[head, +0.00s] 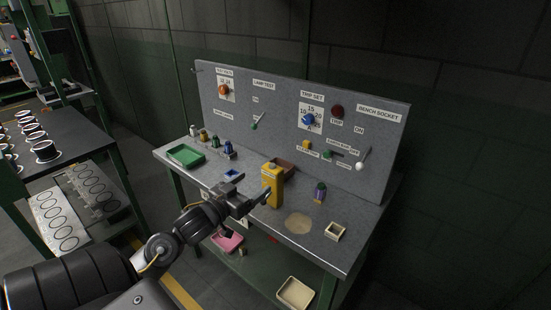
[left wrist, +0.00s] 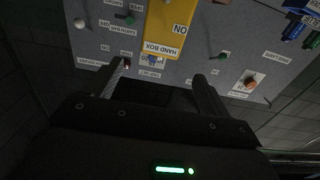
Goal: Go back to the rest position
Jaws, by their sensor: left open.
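My left arm comes in from the lower left in the head view. Its gripper (head: 256,198) is over the front of the grey bench (head: 255,222), close to the yellow hand box (head: 272,186) that stands upright there. In the left wrist view the two fingers (left wrist: 162,80) are spread apart with nothing between them. The yellow hand box (left wrist: 171,28) shows upside down past the fingers; whether a finger touches it cannot be told. My right gripper is not in view.
An upright panel (head: 260,105) with knobs and switches backs the bench. A green tray (head: 186,155), small colored pieces, a purple-topped piece (head: 320,192) and a cream box (head: 334,231) are on the bench. A pink tray (head: 227,241) is below. A dark table (head: 70,130) stands left.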

